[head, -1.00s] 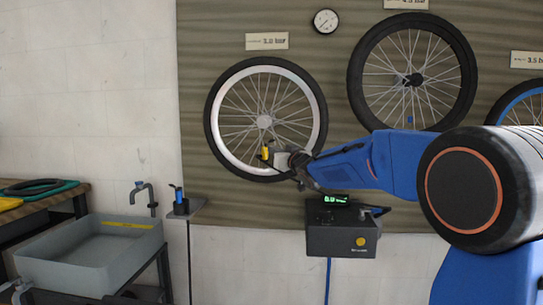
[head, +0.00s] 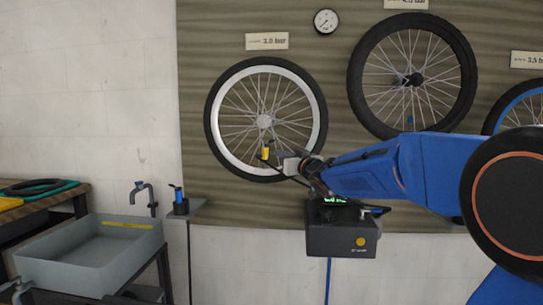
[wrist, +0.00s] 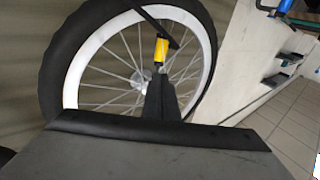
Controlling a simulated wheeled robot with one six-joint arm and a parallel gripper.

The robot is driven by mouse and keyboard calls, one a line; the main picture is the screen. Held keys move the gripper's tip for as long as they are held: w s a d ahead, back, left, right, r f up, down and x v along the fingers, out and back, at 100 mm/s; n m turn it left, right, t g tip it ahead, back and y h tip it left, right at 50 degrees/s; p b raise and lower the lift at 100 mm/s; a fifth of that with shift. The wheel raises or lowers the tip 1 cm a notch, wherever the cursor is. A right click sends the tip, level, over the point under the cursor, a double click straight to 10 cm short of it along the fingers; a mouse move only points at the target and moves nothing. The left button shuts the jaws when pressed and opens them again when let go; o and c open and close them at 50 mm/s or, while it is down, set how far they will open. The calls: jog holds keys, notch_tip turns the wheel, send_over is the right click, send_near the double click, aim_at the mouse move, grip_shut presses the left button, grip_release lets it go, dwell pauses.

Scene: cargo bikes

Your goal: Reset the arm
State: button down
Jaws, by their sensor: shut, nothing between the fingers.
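My arm reaches in from the right in the head view, and my gripper (head: 279,159) is at the lower right of the white-rimmed wheel (head: 216,131) on the wall panel. My gripper also shows in the wrist view (wrist: 160,80), with its dark fingers shut and nothing held. A yellow fitting with a black end (head: 265,153) is at the lower rim of that wheel. In the wrist view the yellow fitting (wrist: 161,50) appears just beyond my fingertips, with a black hose leading off it. I cannot tell whether the fingers touch it.
A black box (head: 340,240) with a green display, partly hidden by my arm, is below my gripper. A black-rimmed wheel (head: 463,100) and a blue-rimmed wheel (head: 494,119) hang to the right. A grey sink (head: 75,272) stands at the lower left. A gauge (head: 326,21) is above.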

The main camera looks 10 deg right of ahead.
jog(key=s+d+f+m+g+h, duration=0.2)
jog(key=s+d+f+g+h, duration=0.15)
jog(key=s+f, duration=0.65)
jog(key=s+d+f+m+g+h, duration=0.25)
jog(key=s+d+f, duration=0.25)
jog(key=s, duration=0.9)
jog(key=s+a+f+g, duration=0.1)
jog(key=s+f+g, duration=0.1)
jog(key=s+f, duration=0.4)
jog(key=s+a+f+n+g, duration=0.1)
jog(key=s+f+g, duration=0.2)
jog(key=s, duration=0.9)
jog(key=s+a+f+g, duration=0.1)
jog(key=s+f+g, duration=0.1)
jog(key=s+f, duration=0.7)
jog(key=shift+s+g+y, duration=0.2)
jog(key=shift+g+y, duration=0.1)
jog(key=shift+y, duration=0.1)
jog(key=shift+r, duration=0.1)
